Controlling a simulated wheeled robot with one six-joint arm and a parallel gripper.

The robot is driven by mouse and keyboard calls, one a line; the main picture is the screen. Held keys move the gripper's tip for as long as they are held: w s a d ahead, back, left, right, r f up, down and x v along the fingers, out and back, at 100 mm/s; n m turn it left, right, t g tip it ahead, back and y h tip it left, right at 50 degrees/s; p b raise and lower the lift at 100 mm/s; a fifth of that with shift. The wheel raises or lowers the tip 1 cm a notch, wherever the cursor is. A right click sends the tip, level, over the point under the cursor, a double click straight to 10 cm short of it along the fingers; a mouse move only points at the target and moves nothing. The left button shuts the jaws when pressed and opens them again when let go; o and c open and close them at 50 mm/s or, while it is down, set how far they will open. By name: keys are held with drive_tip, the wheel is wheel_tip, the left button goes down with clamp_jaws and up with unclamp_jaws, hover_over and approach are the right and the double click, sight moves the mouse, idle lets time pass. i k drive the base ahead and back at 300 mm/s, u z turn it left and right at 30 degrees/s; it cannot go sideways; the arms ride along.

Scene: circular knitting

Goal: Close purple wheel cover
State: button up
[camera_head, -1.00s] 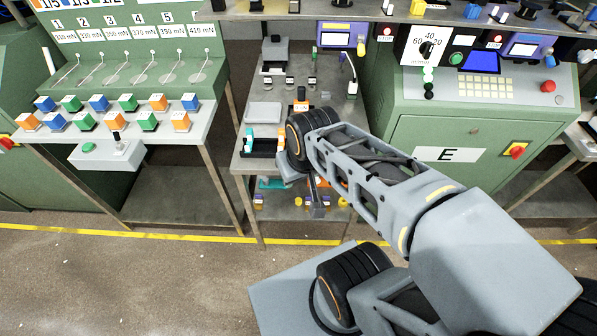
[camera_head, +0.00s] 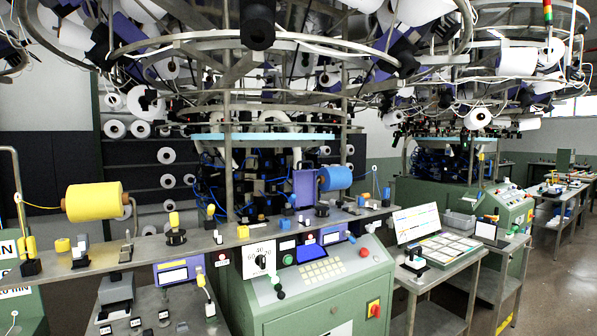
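A flat purple panel (camera_head: 304,188) stands upright behind the metal shelf, just left of a blue yarn spool (camera_head: 335,178). It may be the purple wheel cover, but I cannot tell for sure. What lies behind it is hidden. More purple parts show high on the yarn rings, such as one at the upper left (camera_head: 148,70). No wheel is clearly visible. My gripper and arm are not in view.
The metal shelf (camera_head: 215,243) runs across the front with a yellow spool (camera_head: 94,201) and small fixtures. Below it stands a green control cabinet (camera_head: 330,295). A side table (camera_head: 440,272) holds a screen and tray. Open floor (camera_head: 545,270) lies at the right.

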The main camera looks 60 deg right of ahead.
sight(304, 180)
drive_tip(key=z, duration=1)
